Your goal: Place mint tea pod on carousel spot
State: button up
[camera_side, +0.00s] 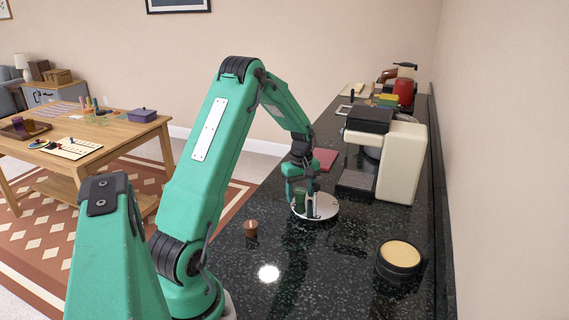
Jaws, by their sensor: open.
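The carousel (325,209) is a round, pale, shiny disc lying on the black counter in front of the coffee machine. My gripper (300,205) points down over the left part of this disc, with its jaws open. A small dark green shape shows low between the fingers, at the disc. It may be the mint tea pod, but I cannot tell it clearly from the green fingers. A small brown pod (251,229) stands on the counter to the left of and nearer than the disc.
A cream and black coffee machine (402,165) stands just behind and right of the disc. A round black container with a tan top (400,256) is at the near right. A dark red item (325,159) and a red kettle (404,92) lie farther back. The near middle counter is clear.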

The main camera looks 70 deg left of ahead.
aim_at(301, 192)
notch_tip(301, 192, up, 12)
jog(key=shift+r, duration=0.15)
dwell(0.6)
dwell(0.5)
jog(key=s+d+r+m+t, duration=0.1)
jog(key=s+d+r+m, duration=0.15)
jog(key=d, duration=0.35)
jog(key=s+d+r+m+t+y, duration=0.1)
jog(key=d+r+m, duration=0.3)
jog(key=d, duration=0.2)
jog(key=s+d+r+m+t, duration=0.1)
jog(key=d+r+m, duration=0.25)
jog(key=d, duration=0.35)
jog(key=s+d+m+t+h, duration=0.1)
jog(key=s+d+m+t, duration=0.1)
jog(key=s+d+m, duration=0.6)
jog(key=s+d, duration=0.3)
jog(key=s, duration=0.1)
jog(key=shift+f+t, duration=0.3)
jog(key=shift+f, duration=0.1)
